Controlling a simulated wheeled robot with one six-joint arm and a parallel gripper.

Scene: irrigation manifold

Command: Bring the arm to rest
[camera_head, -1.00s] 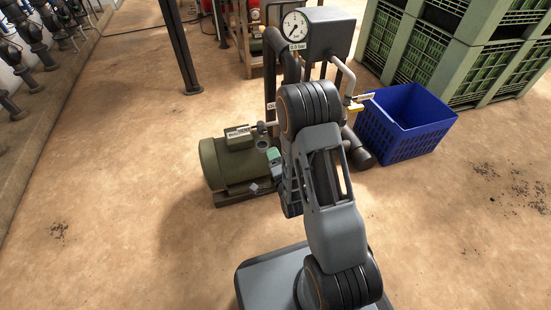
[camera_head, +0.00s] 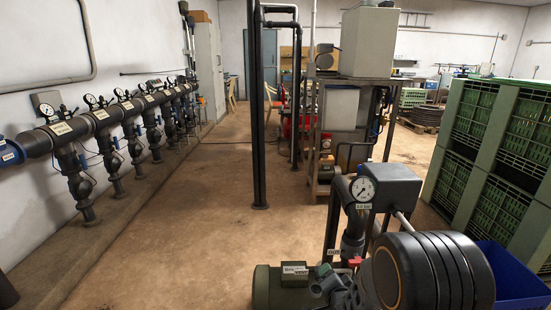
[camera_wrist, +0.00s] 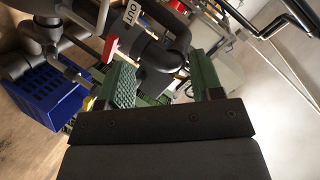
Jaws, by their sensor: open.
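My gripper (camera_wrist: 163,82) is open in the wrist view, its two green-padded fingers apart. Dark pipework with a tag reading OUT (camera_wrist: 130,14) shows beyond and between the fingers, with no object clearly held. A red handle (camera_wrist: 110,48) is just left of the fingers; whether it touches the left finger I cannot tell. In the head view my arm's dark rounded joint fills the lower right, and my gripper cannot be made out there.
A green pump motor (camera_head: 262,288) and a pressure gauge (camera_head: 363,189) stand close to my arm. A blue crate (camera_head: 508,275) is at the right, also in the wrist view (camera_wrist: 45,92). Green stacked crates (camera_head: 490,140) stand behind.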

